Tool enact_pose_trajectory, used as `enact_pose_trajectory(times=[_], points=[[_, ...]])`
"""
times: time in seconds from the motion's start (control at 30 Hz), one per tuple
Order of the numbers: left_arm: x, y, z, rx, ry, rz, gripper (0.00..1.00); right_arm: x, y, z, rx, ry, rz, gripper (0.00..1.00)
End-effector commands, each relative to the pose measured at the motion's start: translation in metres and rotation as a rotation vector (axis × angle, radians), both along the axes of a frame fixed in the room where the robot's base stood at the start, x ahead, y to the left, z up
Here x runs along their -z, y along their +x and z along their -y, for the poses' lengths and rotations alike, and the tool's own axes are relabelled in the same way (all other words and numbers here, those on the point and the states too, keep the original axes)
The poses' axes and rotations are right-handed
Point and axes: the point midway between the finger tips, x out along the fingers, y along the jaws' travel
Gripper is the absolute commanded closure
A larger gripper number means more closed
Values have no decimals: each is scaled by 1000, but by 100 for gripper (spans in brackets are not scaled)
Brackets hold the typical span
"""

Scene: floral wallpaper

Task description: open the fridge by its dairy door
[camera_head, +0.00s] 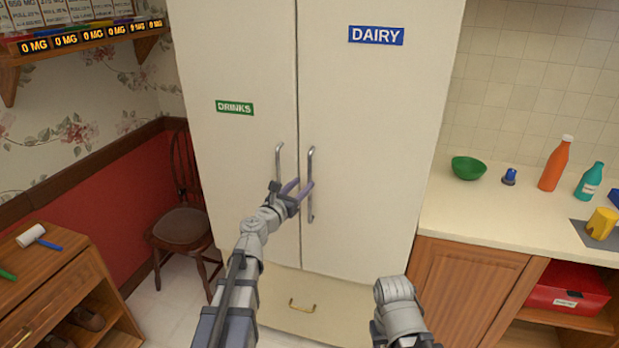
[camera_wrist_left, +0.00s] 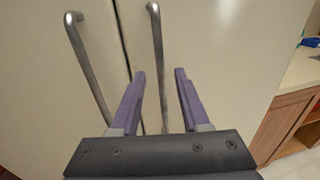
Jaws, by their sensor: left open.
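The fridge is tall and cream, with two doors side by side, both looking shut. The right door (camera_head: 372,130) bears a blue DAIRY label (camera_head: 376,35); the left door (camera_head: 235,60) bears a green DRINKS label (camera_head: 234,107). Each has a vertical metal handle near the middle seam. My left gripper (camera_head: 305,187) is open at the dairy handle (camera_head: 310,160). In the left wrist view the dairy handle (camera_wrist_left: 157,60) runs down between the purple fingers (camera_wrist_left: 160,72); contact cannot be told. The drinks handle (camera_wrist_left: 88,65) lies left of the fingers. My right gripper is not visible; only part of that arm shows.
A counter (camera_head: 480,215) on the right holds a green bowl (camera_head: 468,167), an orange bottle (camera_head: 555,163) and a teal bottle (camera_head: 588,182). A chair (camera_head: 182,225) stands left of the fridge. A drawer (camera_head: 330,305) is below the doors.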

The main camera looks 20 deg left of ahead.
Motion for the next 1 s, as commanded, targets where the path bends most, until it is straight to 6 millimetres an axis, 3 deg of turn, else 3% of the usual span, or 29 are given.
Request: enact_pose_trajectory(times=[0.3, 0.63, 1.0], points=[[0, 49, 10, 0, 1, 0, 54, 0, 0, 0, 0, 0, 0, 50], [0, 53, 12, 0, 2, 0, 54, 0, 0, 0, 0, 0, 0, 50], [0, 52, 12, 0, 2, 0, 96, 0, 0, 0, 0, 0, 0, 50]])
